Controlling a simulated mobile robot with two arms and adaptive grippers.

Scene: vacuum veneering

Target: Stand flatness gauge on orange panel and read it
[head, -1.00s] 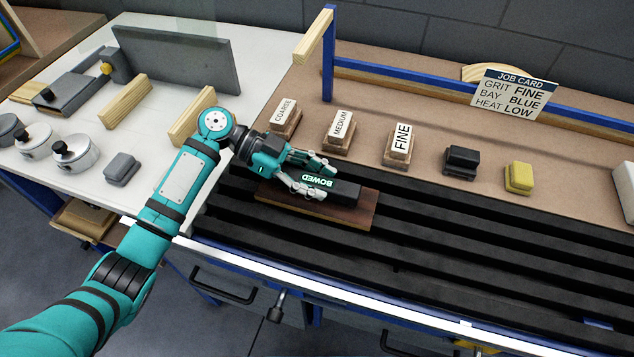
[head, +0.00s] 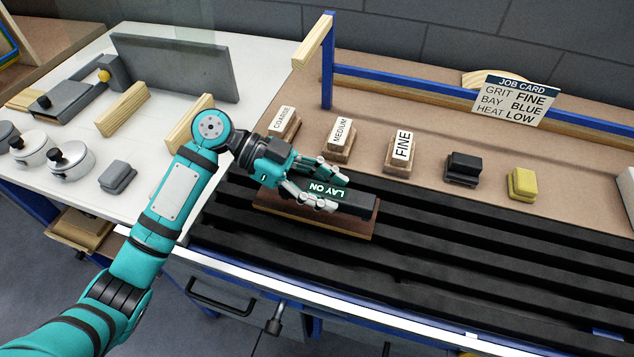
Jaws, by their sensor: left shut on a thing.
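My left gripper (head: 338,186) is shut on the gauge, with fingers on both sides of the bar. The gauge is over a dark reddish-brown panel (head: 318,225) and appears slightly raised from it; the exact gap is hard to tell. The panel lies on the black slatted bed. No panel looks clearly orange. My right gripper is not in view.
Sanding blocks marked coarse (head: 283,123), medium (head: 340,140) and fine (head: 401,153) stand behind the bed, with a black block (head: 462,168) and a yellow block (head: 522,184). A job card (head: 508,99) reads fine, blue, low. The slatted bed (head: 480,255) is clear at right.

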